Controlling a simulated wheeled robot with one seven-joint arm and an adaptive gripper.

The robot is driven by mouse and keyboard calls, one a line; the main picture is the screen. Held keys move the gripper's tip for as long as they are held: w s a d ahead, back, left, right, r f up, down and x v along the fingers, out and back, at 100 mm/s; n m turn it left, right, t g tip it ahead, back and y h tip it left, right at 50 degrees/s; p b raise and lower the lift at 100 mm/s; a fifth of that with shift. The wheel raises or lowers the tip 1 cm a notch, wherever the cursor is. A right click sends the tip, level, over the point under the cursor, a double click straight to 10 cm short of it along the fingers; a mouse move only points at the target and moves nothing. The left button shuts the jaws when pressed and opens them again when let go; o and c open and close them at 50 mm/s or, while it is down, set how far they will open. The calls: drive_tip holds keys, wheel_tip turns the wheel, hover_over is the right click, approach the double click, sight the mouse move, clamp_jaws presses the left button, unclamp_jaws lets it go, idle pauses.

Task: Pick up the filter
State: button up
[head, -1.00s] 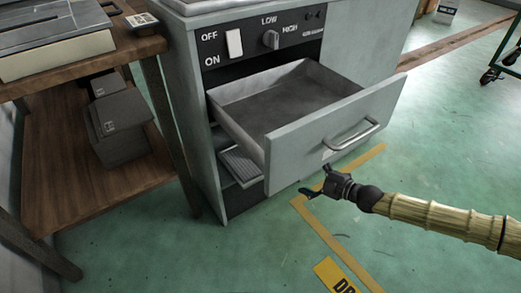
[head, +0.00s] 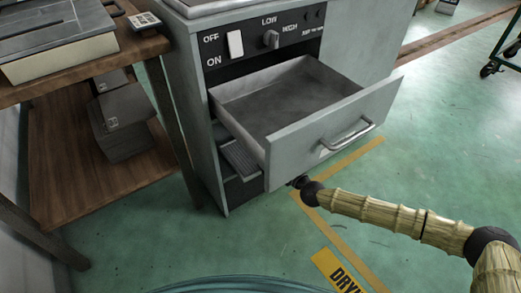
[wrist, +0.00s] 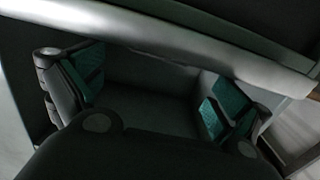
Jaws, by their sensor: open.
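A grey ridged panel (head: 238,157), which looks like the filter, sits in the opening below the pulled-out drawer (head: 280,105) of the grey cabinet. Part of it is hidden by the drawer. My arm reaches in low from the right, and its dark wrist end (head: 303,184) is at the lower edge of the drawer front. My fingers are hidden there in the head view. In the wrist view my gripper (wrist: 150,88) is open, with its teal-padded fingers apart. A dark grey surface shows between them, and I cannot tell whether it is the filter.
The drawer front with its handle (head: 348,136) juts out above my gripper. A pale metal edge (wrist: 170,48) crosses the wrist view close by. A wooden shelf (head: 100,180) with dark boxes stands left. Green floor in front is mostly clear.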

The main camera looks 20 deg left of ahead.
drive_tip(key=b+x, duration=0.2)
drive_tip(key=x, duration=0.6)
drive_tip(key=shift+w+f+b, duration=0.1)
drive_tip(key=shift+b, duration=0.25)
drive_tip(key=c, duration=1.1)
